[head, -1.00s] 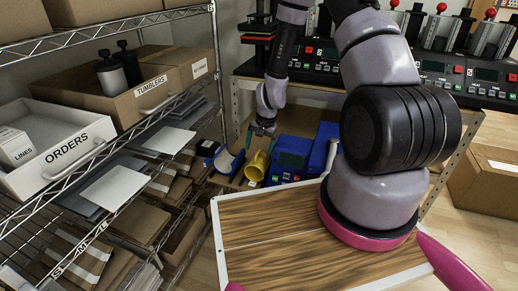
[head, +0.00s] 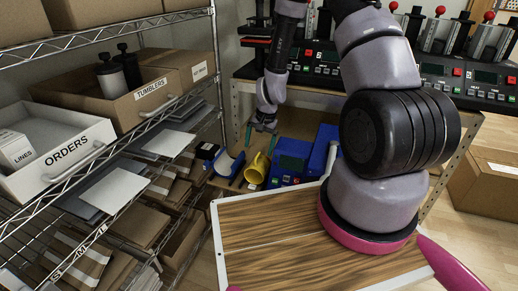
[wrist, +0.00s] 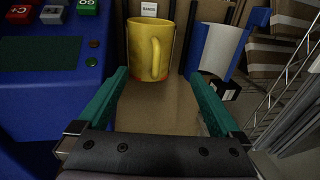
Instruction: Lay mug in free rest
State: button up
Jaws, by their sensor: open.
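The yellow mug (head: 256,168) is on the brown board beside the blue press, and my gripper is not holding it. In the wrist view the mug (wrist: 147,50) lies ahead of my fingertips, with its handle towards me; dark rods show close to its sides. I cannot tell for sure whether it lies in a rest. My gripper (head: 263,124) is open and empty, apart from the mug and behind it in the head view. Its teal fingers (wrist: 160,76) are spread in the wrist view. A blue-and-white curved piece (wrist: 220,48) sits to the mug's right there.
The blue press (head: 292,160) with buttons stands right of the mug. A wire shelf rack (head: 172,130) with trays and boxes is at the left. A bench (head: 330,85) with several machines is behind.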

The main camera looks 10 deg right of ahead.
jog(key=shift+r, duration=2.7)
jog(key=s+d+r+n+t+y, duration=0.1)
jog(key=s+r, duration=0.1)
jog(key=r, duration=1.1)
jog(key=s+d+r+n+t, duration=0.1)
jog(key=s+r+t, duration=0.1)
jog(key=r, duration=1.1)
jog(key=s+d+r+t, duration=0.1)
jog(key=s+d+r, duration=0.1)
jog(key=s+r, duration=0.5)
jog(key=s+d+r+t, duration=0.1)
jog(key=s+r, duration=0.6)
jog(key=s, duration=0.3)
jog(key=shift+d+r+n+t+h, duration=0.25)
jog(key=shift+d+n+t+h, duration=0.05)
jog(key=shift+d, duration=0.1)
jog(key=shift+c, duration=0.3)
